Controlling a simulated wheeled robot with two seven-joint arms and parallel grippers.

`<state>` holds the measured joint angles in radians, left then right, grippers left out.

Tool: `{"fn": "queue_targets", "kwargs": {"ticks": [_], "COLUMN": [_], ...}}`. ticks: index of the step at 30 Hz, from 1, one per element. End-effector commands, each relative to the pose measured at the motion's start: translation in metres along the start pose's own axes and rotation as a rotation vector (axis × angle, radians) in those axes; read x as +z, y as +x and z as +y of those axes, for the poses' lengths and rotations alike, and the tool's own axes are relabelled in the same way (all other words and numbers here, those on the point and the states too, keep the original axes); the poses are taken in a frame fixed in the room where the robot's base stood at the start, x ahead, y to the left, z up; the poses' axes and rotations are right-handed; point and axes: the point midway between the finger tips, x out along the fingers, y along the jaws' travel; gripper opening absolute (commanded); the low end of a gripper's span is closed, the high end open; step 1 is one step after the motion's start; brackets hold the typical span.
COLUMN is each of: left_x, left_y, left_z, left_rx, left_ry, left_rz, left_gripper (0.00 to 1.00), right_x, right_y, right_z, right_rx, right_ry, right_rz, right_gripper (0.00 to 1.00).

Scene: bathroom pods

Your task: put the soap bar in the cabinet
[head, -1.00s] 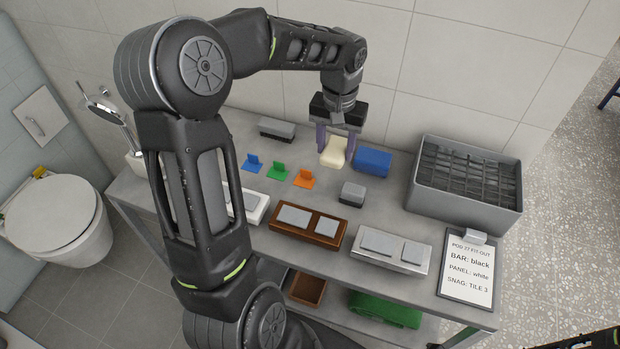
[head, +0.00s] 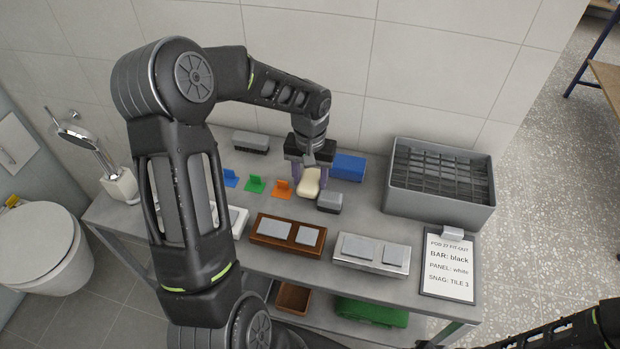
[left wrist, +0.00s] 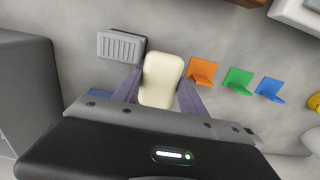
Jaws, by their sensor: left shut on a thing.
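The cream soap bar (head: 308,187) is between the fingers of my left gripper (head: 310,177) over the grey bench, and the gripper is shut on it. In the left wrist view the soap bar (left wrist: 161,78) sits between the two purple fingers of my left gripper (left wrist: 160,90). Whether the soap touches the bench is hard to tell. My right gripper is not in view; only a dark part of my right arm shows at the bottom right of the head view. I see no cabinet in these frames.
A grey block (head: 329,203) is close beside the soap, and a blue box (head: 348,167) is behind. Orange (head: 280,189), green (head: 254,184) and blue clips stand left. A grey crate (head: 440,210) and clipboard (head: 448,265) are right; panels line the front.

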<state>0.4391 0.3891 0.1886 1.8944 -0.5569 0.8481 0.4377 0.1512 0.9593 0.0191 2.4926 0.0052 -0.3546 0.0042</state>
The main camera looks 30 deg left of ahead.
Motion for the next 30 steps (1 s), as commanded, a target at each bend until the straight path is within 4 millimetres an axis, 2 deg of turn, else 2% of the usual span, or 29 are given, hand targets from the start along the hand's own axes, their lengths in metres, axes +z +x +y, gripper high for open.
{"fn": "queue_targets", "kwargs": {"ticks": [4,17,18,25,30], "left_x": [0.000,0.000,0.000,0.000,0.000], "left_y": [0.016,0.024,0.022,0.022,0.022], "left_z": [0.000,0.000,0.000,0.000,0.000], "left_rx": [0.000,0.000,0.000,0.000,0.000], "left_ry": [-0.001,-0.001,-0.001,-0.001,-0.001], "left_rz": [-0.002,0.000,0.000,0.000,0.000], "left_gripper": [0.06,0.06,0.53,0.71,0.71], "right_x": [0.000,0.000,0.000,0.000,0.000], "right_y": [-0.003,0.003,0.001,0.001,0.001], "right_z": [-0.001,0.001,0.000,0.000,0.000], "right_rx": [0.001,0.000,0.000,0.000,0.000], "right_ry": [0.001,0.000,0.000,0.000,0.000], "right_rz": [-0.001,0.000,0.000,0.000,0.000], "right_gripper": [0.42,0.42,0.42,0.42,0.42]}}
